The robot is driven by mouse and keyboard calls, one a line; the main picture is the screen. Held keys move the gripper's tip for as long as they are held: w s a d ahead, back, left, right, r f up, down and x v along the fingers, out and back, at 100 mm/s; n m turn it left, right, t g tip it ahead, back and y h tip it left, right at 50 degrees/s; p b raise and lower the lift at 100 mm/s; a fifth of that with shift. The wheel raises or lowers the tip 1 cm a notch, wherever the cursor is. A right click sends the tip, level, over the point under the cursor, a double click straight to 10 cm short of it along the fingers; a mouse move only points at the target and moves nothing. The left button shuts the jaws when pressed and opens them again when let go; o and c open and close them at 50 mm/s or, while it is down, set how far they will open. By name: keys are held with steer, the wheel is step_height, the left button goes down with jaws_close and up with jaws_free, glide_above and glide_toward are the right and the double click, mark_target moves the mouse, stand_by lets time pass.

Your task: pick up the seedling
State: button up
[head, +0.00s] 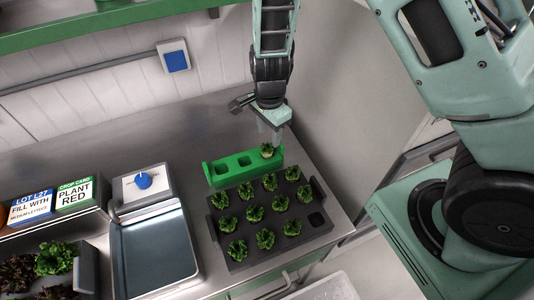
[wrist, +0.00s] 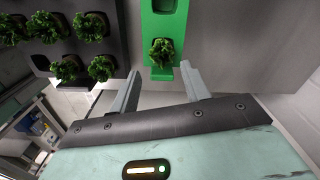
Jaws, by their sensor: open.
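A small green leafy seedling (head: 267,151) sits in the right-end hole of the green tray (head: 220,181). The tray's other two holes look empty. My gripper (head: 273,137) is above that end of the tray. In the wrist view the seedling (wrist: 162,53) shows just beyond the two grey fingers of my gripper (wrist: 160,88), which are spread apart and empty. The dark tray (head: 240,264) in front holds several more seedlings in rows. One hole (head: 316,219) at its right side is empty.
A scale (head: 143,188) with a blue knob and a grey metal pan (head: 153,246) stand to the left. Two sign cards (head: 75,193) and leafy lettuces (head: 55,259) are at far left. The back of the steel counter (head: 130,140) is clear.

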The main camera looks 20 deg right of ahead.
mark_target(267, 146)
steer(key=shift+w+a+f+p, duration=0.15)
steer(key=shift+f+p, duration=0.3)
steer(key=shift+f, duration=0.9)
steer(key=shift+w+a+f+p, duration=0.1)
steer(key=shift+f+p, duration=0.35)
steer(key=shift+f, duration=0.9)
jaws_close()
